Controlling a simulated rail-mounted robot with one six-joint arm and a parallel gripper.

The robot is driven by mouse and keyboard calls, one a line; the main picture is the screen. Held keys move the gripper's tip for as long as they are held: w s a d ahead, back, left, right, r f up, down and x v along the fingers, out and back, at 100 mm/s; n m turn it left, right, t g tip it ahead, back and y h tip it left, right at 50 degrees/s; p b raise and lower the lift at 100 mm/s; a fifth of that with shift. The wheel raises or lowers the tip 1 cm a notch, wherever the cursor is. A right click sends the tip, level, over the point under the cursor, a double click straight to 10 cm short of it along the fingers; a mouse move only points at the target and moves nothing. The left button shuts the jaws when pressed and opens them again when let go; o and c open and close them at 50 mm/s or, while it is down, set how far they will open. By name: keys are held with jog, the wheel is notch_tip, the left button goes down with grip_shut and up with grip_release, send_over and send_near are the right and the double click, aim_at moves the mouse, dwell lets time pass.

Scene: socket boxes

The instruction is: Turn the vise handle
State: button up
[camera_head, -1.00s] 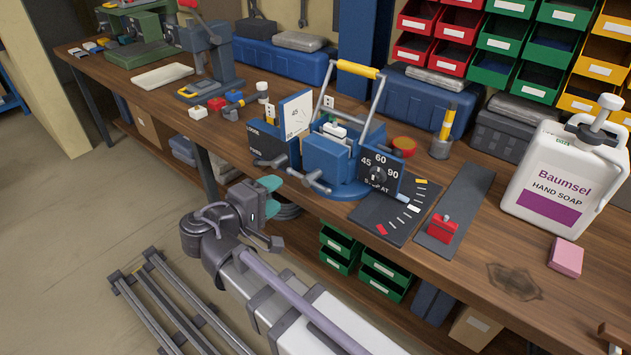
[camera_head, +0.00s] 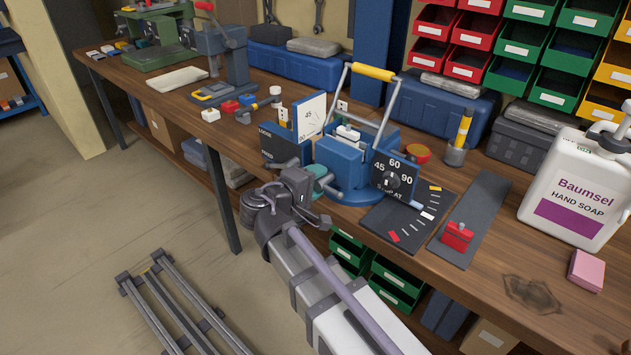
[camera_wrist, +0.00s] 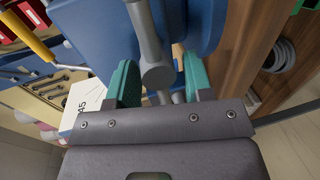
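The blue vise (camera_head: 338,160) stands at the front edge of the wooden bench in the head view. Its grey handle (camera_head: 331,192), a bar through a round hub, faces me and is partly hidden by my gripper. My gripper (camera_head: 318,180) is at the vise's front, its teal fingers close to the handle. In the wrist view, my gripper (camera_wrist: 158,72) is open, with one finger on each side of the grey handle hub (camera_wrist: 157,73). A gap shows on the right side; contact on the left cannot be told. The bar runs upward from the hub against the blue body.
A dial plate (camera_head: 394,178) is beside the vise, and a yellow-topped frame (camera_head: 374,72) rises above it. Open floor lies to the left.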

jog(key=c, duration=0.7)
jog(key=shift+o, duration=0.2)
jog(key=shift+m, duration=0.3)
